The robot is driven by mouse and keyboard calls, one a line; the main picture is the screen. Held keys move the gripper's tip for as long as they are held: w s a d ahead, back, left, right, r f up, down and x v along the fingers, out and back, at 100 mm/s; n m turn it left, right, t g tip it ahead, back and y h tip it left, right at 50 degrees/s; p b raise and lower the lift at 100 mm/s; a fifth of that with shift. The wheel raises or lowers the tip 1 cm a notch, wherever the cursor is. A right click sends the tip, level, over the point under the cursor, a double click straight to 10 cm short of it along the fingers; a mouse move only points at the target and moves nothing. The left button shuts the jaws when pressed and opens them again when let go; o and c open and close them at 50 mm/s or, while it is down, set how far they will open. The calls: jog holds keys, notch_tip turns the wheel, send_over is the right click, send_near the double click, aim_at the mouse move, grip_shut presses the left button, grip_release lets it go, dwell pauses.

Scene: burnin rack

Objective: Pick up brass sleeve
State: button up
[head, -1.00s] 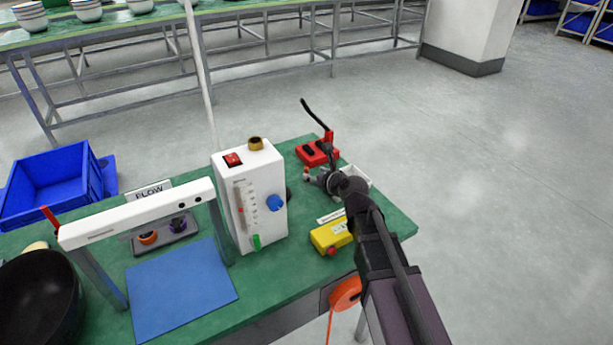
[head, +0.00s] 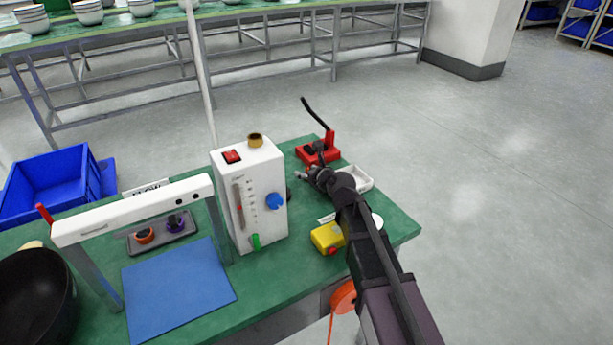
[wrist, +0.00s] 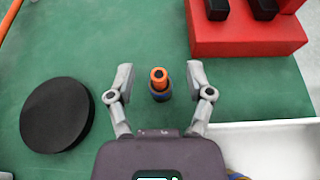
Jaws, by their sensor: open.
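My gripper (wrist: 159,80) is open, its two fingers spread on either side of a small upright round piece (wrist: 158,88). This piece has an orange ring top with a dark hole and a dark blue-grey body. It stands apart from both fingers. I cannot tell whether it is the brass sleeve. In the head view my gripper (head: 309,173) is low over the green bench, in front of the red fixture, and the piece is not clear. A short brass-coloured cylinder (head: 255,140) sits on top of the white flow box (head: 262,210).
The red fixture (wrist: 245,40) stands just beyond my gripper. A white tray (wrist: 270,140) is close at right, a black disc (wrist: 55,115) at left. A yellow box (head: 328,237) lies nearer. A grey tray (head: 163,236) holds orange and purple rings.

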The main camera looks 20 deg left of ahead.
grip_shut()
dwell(0.3)
jog(key=shift+r, duration=0.15)
